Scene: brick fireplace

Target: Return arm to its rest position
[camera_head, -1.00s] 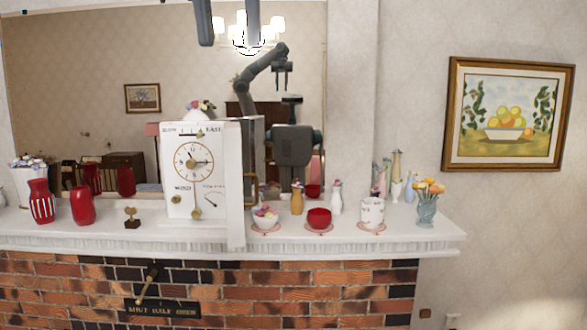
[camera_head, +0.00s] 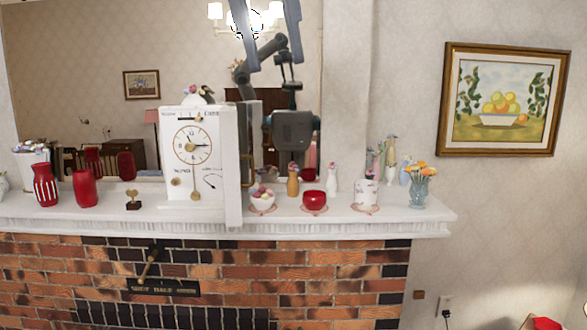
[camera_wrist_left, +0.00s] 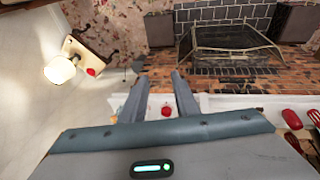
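My left gripper (camera_head: 268,30) hangs at the top middle of the head view, in front of the mirror and above the mantel. Its two fingers are apart, with nothing between them. In the left wrist view the fingers (camera_wrist_left: 158,80) also stand apart and empty. A small red thing on the white mantel shows below, between the fingers in the picture. The left arm's upper links are outside the head view. My right gripper is not seen directly in either view. An arm of mine is reflected in the mirror (camera_head: 75,60).
The white mantel (camera_head: 100,222) holds a white clock (camera_head: 190,150), red vases (camera_head: 85,188), a red bowl (camera_head: 314,200), a white cup (camera_head: 365,192) and a flower vase (camera_head: 419,190). The brick fireplace (camera_head: 230,272) is below. A framed picture (camera_head: 502,98) hangs right.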

